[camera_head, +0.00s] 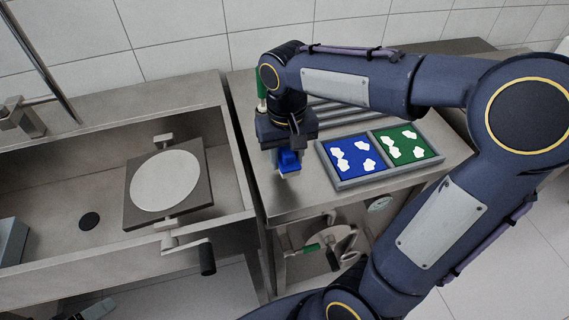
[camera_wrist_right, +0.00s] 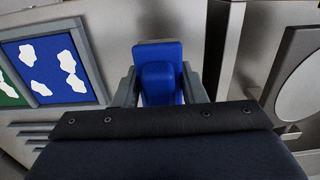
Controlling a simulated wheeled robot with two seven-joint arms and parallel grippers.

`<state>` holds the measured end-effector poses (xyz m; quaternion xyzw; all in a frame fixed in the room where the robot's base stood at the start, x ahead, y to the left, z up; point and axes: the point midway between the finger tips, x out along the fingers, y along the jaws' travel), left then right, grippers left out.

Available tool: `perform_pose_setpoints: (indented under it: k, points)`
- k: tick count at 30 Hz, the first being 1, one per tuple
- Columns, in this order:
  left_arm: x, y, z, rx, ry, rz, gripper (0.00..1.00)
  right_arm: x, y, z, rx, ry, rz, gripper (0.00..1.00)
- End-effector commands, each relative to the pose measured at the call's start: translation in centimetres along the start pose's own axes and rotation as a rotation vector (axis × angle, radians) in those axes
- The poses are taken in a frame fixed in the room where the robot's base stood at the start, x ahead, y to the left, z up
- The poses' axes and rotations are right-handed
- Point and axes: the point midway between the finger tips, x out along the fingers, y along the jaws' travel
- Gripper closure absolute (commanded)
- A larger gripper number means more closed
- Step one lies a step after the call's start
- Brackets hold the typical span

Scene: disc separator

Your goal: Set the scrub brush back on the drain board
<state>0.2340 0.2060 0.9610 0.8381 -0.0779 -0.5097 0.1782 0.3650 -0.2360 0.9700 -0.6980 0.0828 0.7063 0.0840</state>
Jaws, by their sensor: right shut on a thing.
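The scrub brush (camera_head: 288,160) is a small blue block, held in my right gripper (camera_head: 285,164) above the steel drain board (camera_head: 295,195), near its left side. In the right wrist view the blue brush (camera_wrist_right: 160,72) sits between the two grey fingers of the right gripper (camera_wrist_right: 158,88), which are shut on it. The fingers point down in the head view. The brush's underside is hidden, so I cannot tell whether it touches the board. My left gripper is not in view.
A grey tray (camera_head: 348,184) with blue and green panels bearing white shapes lies right of the brush. Ridges (camera_head: 345,112) run behind it. Left is a sink (camera_head: 60,190) with a pale disc (camera_head: 165,181) on a cranked frame. A green handle (camera_head: 261,88) stands behind the gripper.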

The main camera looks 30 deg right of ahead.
Motion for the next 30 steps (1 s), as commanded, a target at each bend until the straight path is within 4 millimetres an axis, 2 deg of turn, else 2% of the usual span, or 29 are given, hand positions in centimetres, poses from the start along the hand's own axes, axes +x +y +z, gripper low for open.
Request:
perform_pose_setpoints:
  k: [1,9,15,28,29,30]
  points:
    - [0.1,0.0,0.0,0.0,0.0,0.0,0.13,0.7,0.1,-0.5,0.0,-0.003,0.001,1.0]
    - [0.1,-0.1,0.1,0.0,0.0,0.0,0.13,2.7,0.3,-2.2,0.001,-0.003,0.002,1.0]
    - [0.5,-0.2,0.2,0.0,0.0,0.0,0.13,5.4,0.3,-2.2,-0.001,0.0,0.001,1.0]
    - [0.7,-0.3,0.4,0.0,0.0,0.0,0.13,6.0,0.3,-2.2,-0.001,0.001,0.0,1.0]
    - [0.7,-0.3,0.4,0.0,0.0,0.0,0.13,6.0,0.3,-2.2,-0.001,0.001,0.0,0.61]
    - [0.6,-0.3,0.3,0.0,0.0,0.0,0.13,6.0,0.3,-2.2,-0.001,0.001,0.0,0.56]
